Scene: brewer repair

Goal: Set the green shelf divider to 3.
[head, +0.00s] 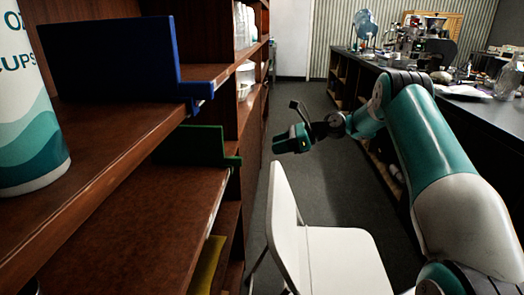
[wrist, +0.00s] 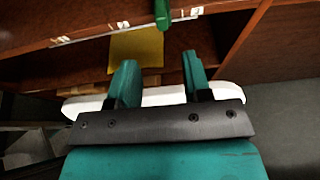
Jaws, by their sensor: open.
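The green shelf divider (head: 195,146) stands on the middle shelf at the left in the head view, with its clip at the shelf's front edge. In the wrist view the clip of the green divider (wrist: 161,14) is at the top, between two pale labels (wrist: 123,24) (wrist: 187,12) whose marks are too small to read. My gripper (head: 290,140) is out in the aisle, right of the shelf and apart from the divider. In the wrist view my gripper (wrist: 159,62) has its two fingers spread with nothing between them.
A blue divider (head: 110,60) stands on the shelf above, beside a cup container (head: 25,110). A yellow divider (head: 207,265) is on a lower shelf. A white chair (head: 335,255) stands in the aisle below my arm. A cluttered counter (head: 470,110) runs along the right.

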